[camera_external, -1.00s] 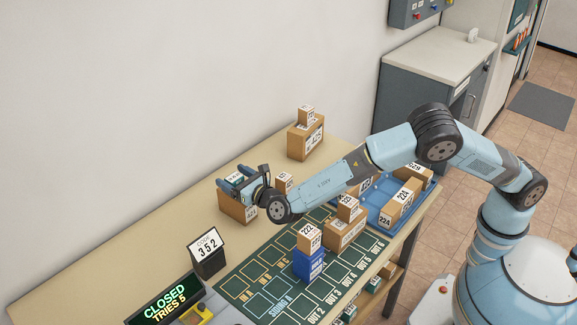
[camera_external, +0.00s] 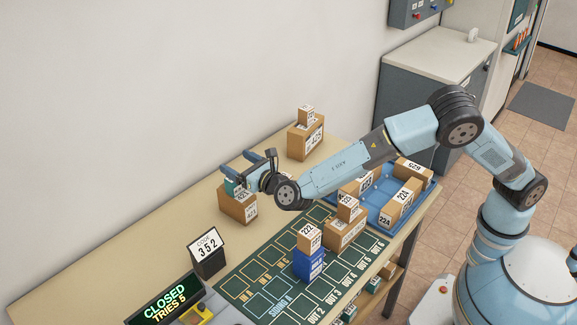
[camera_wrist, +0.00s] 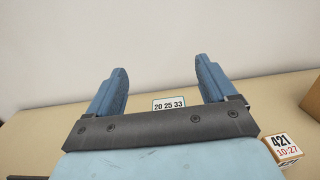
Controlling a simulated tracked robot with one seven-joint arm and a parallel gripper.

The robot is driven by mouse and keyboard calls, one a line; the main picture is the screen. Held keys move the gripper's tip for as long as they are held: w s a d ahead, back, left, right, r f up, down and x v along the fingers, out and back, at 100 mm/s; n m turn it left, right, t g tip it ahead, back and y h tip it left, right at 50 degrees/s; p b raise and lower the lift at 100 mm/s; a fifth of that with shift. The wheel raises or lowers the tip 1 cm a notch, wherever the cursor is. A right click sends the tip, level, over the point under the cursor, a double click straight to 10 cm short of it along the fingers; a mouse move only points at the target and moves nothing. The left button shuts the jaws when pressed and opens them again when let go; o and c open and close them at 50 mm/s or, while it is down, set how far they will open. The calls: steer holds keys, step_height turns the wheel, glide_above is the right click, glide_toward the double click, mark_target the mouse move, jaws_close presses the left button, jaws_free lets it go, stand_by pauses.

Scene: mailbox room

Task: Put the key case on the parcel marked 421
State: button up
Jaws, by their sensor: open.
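My gripper (camera_external: 242,162) is open and empty, raised above a brown parcel (camera_external: 240,208) on the left part of the table. A small teal case (camera_external: 232,187), probably the key case, sits on top of that parcel, partly hidden by my gripper. In the wrist view a teal-edged label reading 20 25 33 (camera_wrist: 169,104) shows beyond and between my spread fingers (camera_wrist: 160,75); it is apart from them. A small parcel marked 421 with 10:27 in red (camera_wrist: 283,148) shows at lower right in the wrist view. The number on the brown parcel is too small to read surely.
Stacked brown boxes (camera_external: 306,142) stand near the wall. A blue tray (camera_external: 378,217) holds several parcels at right. A blue box (camera_external: 308,266) with parcel 222 on top and the code sign 352 (camera_external: 207,255) stand in front. The table's left is clear.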

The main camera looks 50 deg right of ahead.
steer(key=shift+r, duration=0.2)
steer(key=w+d+r+m+g+h, duration=0.1)
steer(key=d+r+m+g+h, duration=0.25)
steer(key=d, duration=0.85)
steer(key=w+d+r+m+g+h, duration=0.15)
steer(key=d+r+m, duration=0.45)
steer(key=d, duration=0.6)
steer(key=s+d+r+m+g+h, duration=0.15)
steer(key=s+d+m, duration=0.35)
steer(key=d, duration=0.5)
steer(key=s+d+r+m+g, duration=0.1)
steer(key=s+d+m+g, duration=0.3)
steer(key=d, duration=0.6)
steer(key=s+d+r+m+g+y, duration=0.1)
steer(key=s+d+m, duration=0.4)
steer(key=s, duration=0.4)
steer(key=s+d+r+m+g+y, duration=0.1)
steer(key=s+d+m, duration=0.3)
steer(key=s+d, duration=0.45)
steer(key=s+f+m+y, duration=0.2)
steer(key=s+m, duration=0.2)
steer(key=s, duration=0.6)
steer(key=s+f+m+y, duration=0.2)
steer(key=s+m, duration=0.2)
steer(key=s, duration=0.6)
steer(key=shift+s+a, duration=0.2)
steer(key=shift+a, duration=0.05)
